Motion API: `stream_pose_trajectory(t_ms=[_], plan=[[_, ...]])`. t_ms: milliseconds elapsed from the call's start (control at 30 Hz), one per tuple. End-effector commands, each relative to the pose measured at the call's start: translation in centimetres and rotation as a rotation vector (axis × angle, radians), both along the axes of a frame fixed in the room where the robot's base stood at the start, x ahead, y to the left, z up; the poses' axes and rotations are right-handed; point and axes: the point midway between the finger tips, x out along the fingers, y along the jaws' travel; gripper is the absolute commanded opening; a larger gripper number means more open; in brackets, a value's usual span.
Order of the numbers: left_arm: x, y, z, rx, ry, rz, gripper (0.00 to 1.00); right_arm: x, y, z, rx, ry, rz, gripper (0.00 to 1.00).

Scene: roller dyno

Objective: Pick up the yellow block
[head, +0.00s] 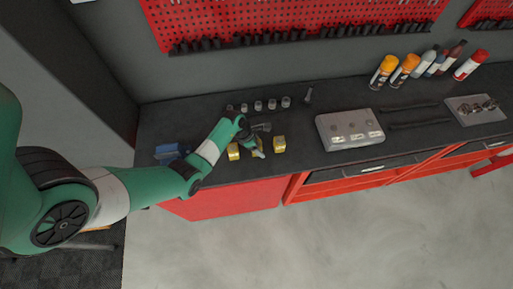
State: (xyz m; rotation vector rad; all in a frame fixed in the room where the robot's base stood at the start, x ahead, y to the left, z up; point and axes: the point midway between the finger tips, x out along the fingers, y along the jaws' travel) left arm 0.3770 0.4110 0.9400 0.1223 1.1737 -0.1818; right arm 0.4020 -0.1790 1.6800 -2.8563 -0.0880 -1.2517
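Several small yellow blocks stand near the front edge of the dark workbench. One yellow block (279,144) is just right of my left gripper, and another yellow block (233,152) is just left of it. A bit of yellow also shows between them, partly hidden by the gripper. My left gripper (257,151) points down at the bench among these blocks. Its fingers are too small and overlapped to tell whether they are open, shut or holding anything. My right gripper is out of view.
A row of metal sockets (258,105) stands behind the blocks. A blue item (168,152) lies at the left. A grey box (349,129) sits to the right, with a parts tray (477,108) and spray cans (383,71) beyond. A red pegboard (285,18) is behind.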

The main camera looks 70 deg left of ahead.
Motion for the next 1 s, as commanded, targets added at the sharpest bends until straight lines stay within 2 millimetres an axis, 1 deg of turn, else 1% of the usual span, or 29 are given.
stream_pose_trajectory(t_ms=[33, 67, 200, 367, 800, 933, 1000], plan=[[0.0, 0.0, 0.0, 0.0, 0.0, 0.0, 0.59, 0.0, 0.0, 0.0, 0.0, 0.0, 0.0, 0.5], [0.0, 0.0, 0.0, 0.0, 0.0, 0.0, 0.54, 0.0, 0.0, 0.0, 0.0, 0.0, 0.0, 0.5], [0.0, 0.0, 0.0, 0.0, 0.0, 0.0, 0.29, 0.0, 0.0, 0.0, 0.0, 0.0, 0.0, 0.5], [0.0, 0.0, 0.0, 0.0, 0.0, 0.0, 0.0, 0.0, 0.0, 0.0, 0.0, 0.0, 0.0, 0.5], [0.0, 0.0, 0.1, 0.001, -0.001, 0.0, 0.0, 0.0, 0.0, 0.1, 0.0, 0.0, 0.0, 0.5], [0.1, 0.0, 0.7, 0.001, -0.002, -0.001, 0.0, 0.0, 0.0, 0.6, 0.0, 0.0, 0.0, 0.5], [0.1, 0.0, 1.2, 0.0, -0.002, -0.002, 0.0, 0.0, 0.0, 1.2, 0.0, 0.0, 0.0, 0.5]])
